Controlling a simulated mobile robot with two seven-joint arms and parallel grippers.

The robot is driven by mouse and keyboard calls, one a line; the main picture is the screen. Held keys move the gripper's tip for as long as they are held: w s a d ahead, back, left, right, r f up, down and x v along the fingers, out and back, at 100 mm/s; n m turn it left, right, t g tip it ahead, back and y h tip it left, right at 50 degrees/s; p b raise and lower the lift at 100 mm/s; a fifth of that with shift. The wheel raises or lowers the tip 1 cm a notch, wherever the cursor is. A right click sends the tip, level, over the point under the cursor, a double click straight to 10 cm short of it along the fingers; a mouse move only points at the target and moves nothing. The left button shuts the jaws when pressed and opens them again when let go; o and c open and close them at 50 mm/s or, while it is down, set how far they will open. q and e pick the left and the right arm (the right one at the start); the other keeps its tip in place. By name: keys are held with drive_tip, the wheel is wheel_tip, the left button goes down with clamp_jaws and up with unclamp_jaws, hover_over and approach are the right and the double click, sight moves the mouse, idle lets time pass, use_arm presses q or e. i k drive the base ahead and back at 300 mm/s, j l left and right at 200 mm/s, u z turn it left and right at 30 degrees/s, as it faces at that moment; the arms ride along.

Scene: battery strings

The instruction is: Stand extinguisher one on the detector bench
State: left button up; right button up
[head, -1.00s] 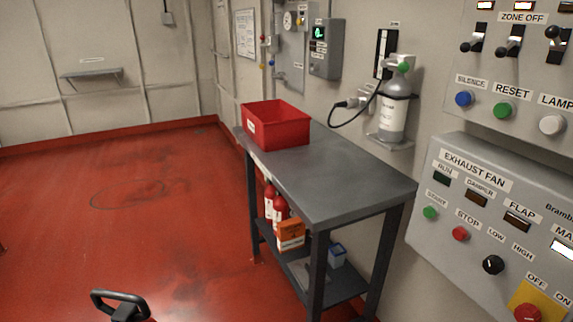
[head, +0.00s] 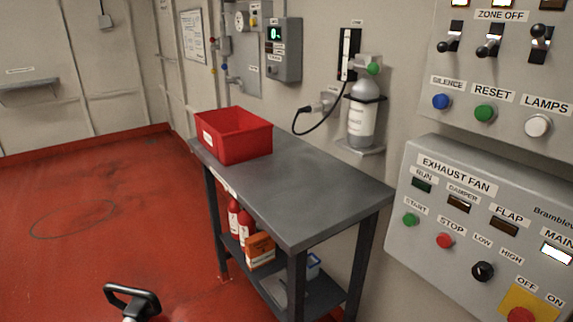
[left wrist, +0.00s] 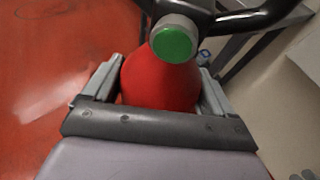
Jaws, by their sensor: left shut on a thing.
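My left gripper (left wrist: 158,82) is shut on a red extinguisher (left wrist: 160,88) with a green round cap and black handle, its jaws on either side of the body. In the head view only the black handle (head: 132,298) shows at the bottom edge; body and gripper are out of frame. No number on it can be read. The grey bench (head: 318,188) stands ahead to the right, apart from the extinguisher. Its front half is bare. I cannot read its label. My right gripper is not in view.
A red bin (head: 236,136) sits on the bench's far end. Red extinguishers (head: 245,226), an orange box (head: 260,250) and a blue-and-white tub (head: 312,266) are on its lower shelf. A grey cylinder (head: 362,110) hangs on the wall behind. The exhaust fan panel (head: 470,215) is close right.

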sight(285, 193)
drive_tip(key=i+j+z, duration=0.45)
drive_tip(key=j+z, duration=0.15)
drive_tip(key=i+j+z, duration=0.1)
drive_tip(key=j, duration=0.2)
drive_tip(key=i+j+z, duration=0.1)
drive_tip(key=j, duration=0.2)
